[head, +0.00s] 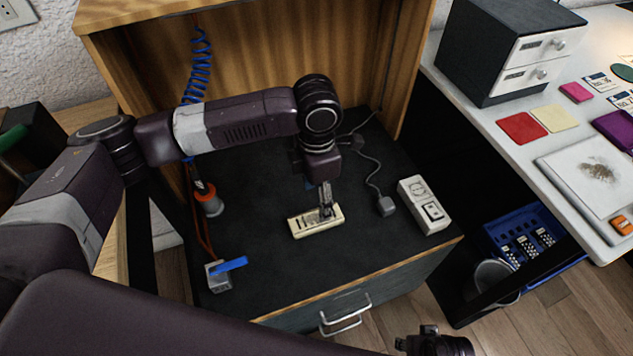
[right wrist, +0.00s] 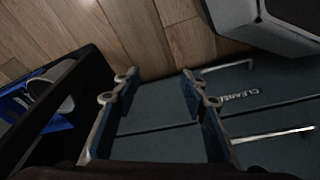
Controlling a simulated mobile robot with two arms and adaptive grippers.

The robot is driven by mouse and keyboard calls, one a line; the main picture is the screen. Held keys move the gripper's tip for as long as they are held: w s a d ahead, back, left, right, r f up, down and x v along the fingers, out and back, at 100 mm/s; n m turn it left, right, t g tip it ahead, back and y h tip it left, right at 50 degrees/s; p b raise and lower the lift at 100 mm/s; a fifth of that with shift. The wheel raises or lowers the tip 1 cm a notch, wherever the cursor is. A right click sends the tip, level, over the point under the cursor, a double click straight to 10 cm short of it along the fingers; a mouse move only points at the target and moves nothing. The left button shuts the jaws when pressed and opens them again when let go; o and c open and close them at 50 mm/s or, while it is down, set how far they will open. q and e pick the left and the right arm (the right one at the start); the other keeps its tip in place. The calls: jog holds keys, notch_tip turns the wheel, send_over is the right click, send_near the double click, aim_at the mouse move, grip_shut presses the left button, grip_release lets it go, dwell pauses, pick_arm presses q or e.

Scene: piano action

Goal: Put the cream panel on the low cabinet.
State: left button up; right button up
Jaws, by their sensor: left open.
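The cream panel (head: 302,227), a small pale block with dark slots, lies flat on the dark top of the low cabinet (head: 285,275), near its middle. My left gripper (head: 326,211) points down at the panel's right half, with its fingertips at or just above it. It is open, and I cannot tell whether the fingers touch the panel. The fingers hide part of the panel's surface. My right gripper (right wrist: 157,85) is open and empty in the right wrist view, in front of the cabinet's drawer fronts. Its wrist shows at the bottom of the head view.
A white socket box (head: 425,205) and a grey adapter (head: 386,206) with cable lie right of the panel. An orange-and-grey device (head: 208,199) and a blue-handled clamp (head: 222,274) stand left. A white table (head: 490,130) is at right. The cabinet's front top is clear.

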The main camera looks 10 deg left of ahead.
pick_arm(q)
jog(key=shift+r, duration=2.1)
pick_arm(e)
jog(key=shift+s+f, duration=0.3)
jog(key=shift+f, duration=0.35)
jog(key=shift+s+f, duration=0.3)
jog(key=shift+f, duration=0.35)
